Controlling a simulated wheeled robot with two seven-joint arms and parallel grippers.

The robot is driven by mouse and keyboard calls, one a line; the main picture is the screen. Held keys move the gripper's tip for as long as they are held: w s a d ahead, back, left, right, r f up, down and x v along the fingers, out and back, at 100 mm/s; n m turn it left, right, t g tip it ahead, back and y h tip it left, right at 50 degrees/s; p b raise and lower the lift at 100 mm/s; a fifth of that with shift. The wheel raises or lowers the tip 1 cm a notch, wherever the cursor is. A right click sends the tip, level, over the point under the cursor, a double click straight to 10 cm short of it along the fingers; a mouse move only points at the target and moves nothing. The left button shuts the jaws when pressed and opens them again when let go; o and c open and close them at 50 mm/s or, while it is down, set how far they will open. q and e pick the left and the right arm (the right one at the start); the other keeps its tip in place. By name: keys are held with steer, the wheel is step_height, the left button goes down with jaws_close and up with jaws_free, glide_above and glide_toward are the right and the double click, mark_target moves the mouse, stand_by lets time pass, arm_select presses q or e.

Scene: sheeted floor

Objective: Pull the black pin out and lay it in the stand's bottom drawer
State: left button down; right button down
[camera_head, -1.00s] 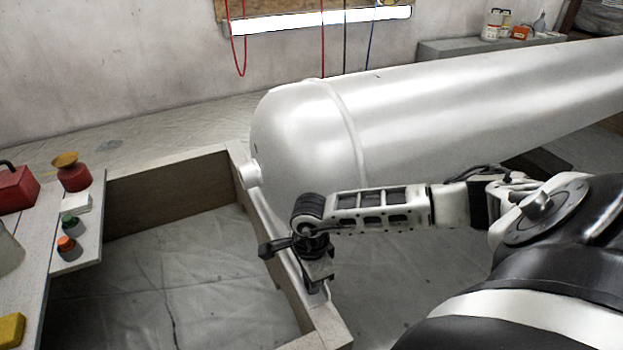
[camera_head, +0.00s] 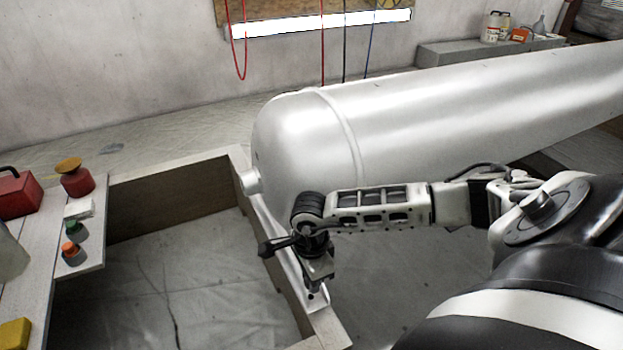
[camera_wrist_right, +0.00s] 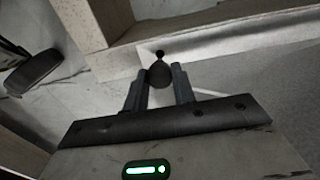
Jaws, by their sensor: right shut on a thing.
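The black pin (camera_wrist_right: 160,75) shows in the right wrist view as a dark rounded knob with a thin tip, between my right fingers. My right gripper (camera_wrist_right: 160,88) is shut on it. In the head view my right gripper (camera_head: 315,285) points down at the wooden beam in front of the silver tank's rounded end; the pin is too small and covered to make out clearly there. I cannot tell how far the pin sits in its hole. The stand and its bottom drawer cannot be made out. My left gripper is out of view.
The large silver tank (camera_head: 430,115) lies behind my right arm. A wooden frame (camera_head: 170,200) surrounds sheeted floor at the left.

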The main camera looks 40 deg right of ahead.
steer(key=shift+r, duration=0.1)
steer(key=shift+r+p, duration=1.65)
steer(key=shift+r, duration=0.25)
